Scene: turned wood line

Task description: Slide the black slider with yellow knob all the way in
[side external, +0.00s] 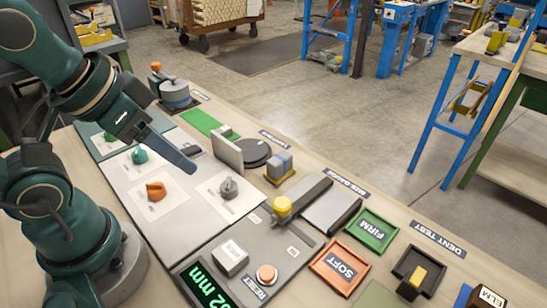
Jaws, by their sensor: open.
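The yellow knob (281,207) stands upright on the panel right of centre, at the near-left end of a black bar (308,193). The bar runs away from the knob to the upper right, beside a flat grey plate (333,206). A dark strip (303,233) runs from near the knob toward the lower right. My gripper (190,168) is in the air over the left part of the panel, left of the knob and clear of it. It is open, points down to the right and holds nothing visible. The gap between its fingers is hard to see from this side.
Orange (156,191), green (139,155) and grey (228,187) knobs stand on the panel below and beside my gripper. An upright plate (227,152) and a round black disc (256,152) lie behind. A white block (230,257) and an orange button (266,275) are nearer.

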